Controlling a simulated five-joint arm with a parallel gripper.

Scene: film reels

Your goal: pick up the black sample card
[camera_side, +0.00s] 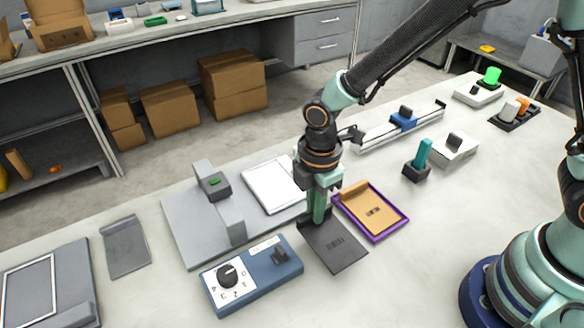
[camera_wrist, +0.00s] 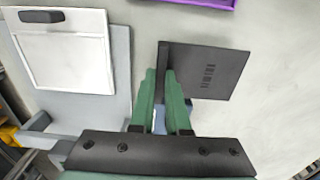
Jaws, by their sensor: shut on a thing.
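The black sample card (camera_side: 337,247) lies flat on or just above the table in the side view, beside the purple tray; I cannot tell whether it is raised. My gripper (camera_side: 317,216) is over its far left edge, where a narrow upright strip stands. In the wrist view the card (camera_wrist: 208,75) has small printed marks, and my gripper (camera_wrist: 161,72) has its green fingers on either side of the strip. It is shut on the card, with the grip partly hidden by the fingers.
A purple tray (camera_side: 376,236) with a tan card stands close on the right. A blue dial box (camera_side: 243,285) is in front left. A grey stand (camera_side: 180,220) with a white-framed plate (camera_side: 273,184) lies behind left. A teal peg holder (camera_side: 416,172) is further right.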

